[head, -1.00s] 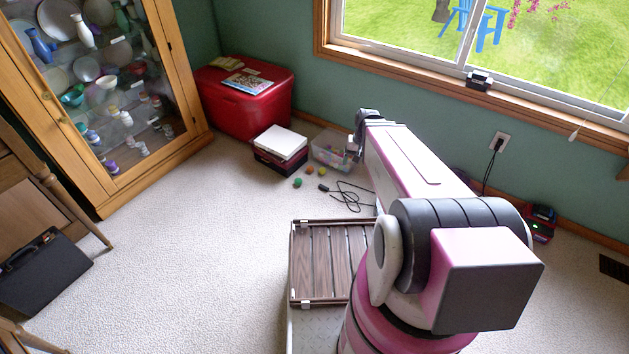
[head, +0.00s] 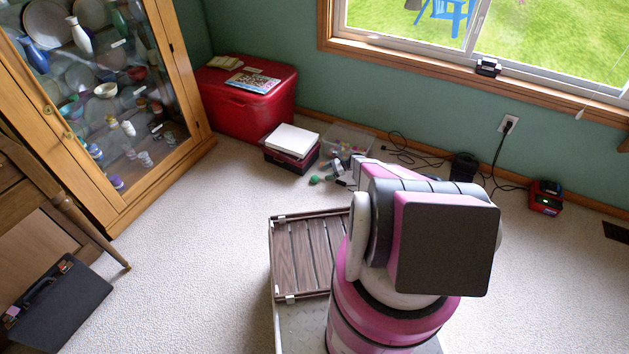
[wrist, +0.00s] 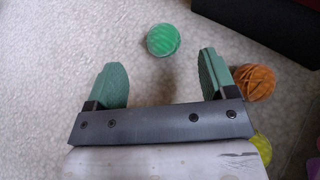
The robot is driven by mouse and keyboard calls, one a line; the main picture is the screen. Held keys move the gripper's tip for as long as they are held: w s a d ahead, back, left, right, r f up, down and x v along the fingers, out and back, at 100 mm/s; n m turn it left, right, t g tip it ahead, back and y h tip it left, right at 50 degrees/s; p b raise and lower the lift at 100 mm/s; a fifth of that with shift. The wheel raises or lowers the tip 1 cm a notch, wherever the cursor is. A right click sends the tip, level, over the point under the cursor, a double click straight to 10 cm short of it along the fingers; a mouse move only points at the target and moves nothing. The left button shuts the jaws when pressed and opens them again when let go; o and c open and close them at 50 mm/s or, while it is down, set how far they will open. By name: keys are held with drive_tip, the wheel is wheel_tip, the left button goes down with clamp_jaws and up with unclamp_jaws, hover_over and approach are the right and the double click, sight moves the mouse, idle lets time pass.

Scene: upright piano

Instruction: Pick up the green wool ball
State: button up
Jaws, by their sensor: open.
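The green wool ball (wrist: 163,40) lies on the pale carpet in the wrist view, just beyond the fingertips and roughly centred between them. It is small in the head view (head: 314,180), on the floor in front of the boxes. My gripper (wrist: 162,72) is open and empty, with its two green fingers spread apart. The ball is not between the fingers, and I cannot tell the exact height gap. In the head view my arm hides much of the gripper.
An orange wool ball (wrist: 256,82) lies close beside the right finger, and a yellow-green ball (wrist: 262,148) is partly hidden by the gripper. A dark box (wrist: 275,22) is at the wrist view's upper right. A clear bin (head: 348,142) and red chest (head: 245,100) stand behind.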

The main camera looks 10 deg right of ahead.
sight(316, 178)
drive_tip(key=shift+w+f, duration=0.2)
drive_tip(key=shift+f, duration=0.35)
drive_tip(key=shift+x, duration=3.6)
drive_tip(key=shift+s+d+f, duration=0.1)
drive_tip(key=shift+s, duration=0.05)
drive_tip(key=shift+c, duration=0.3)
drive_tip(key=c, duration=0.9)
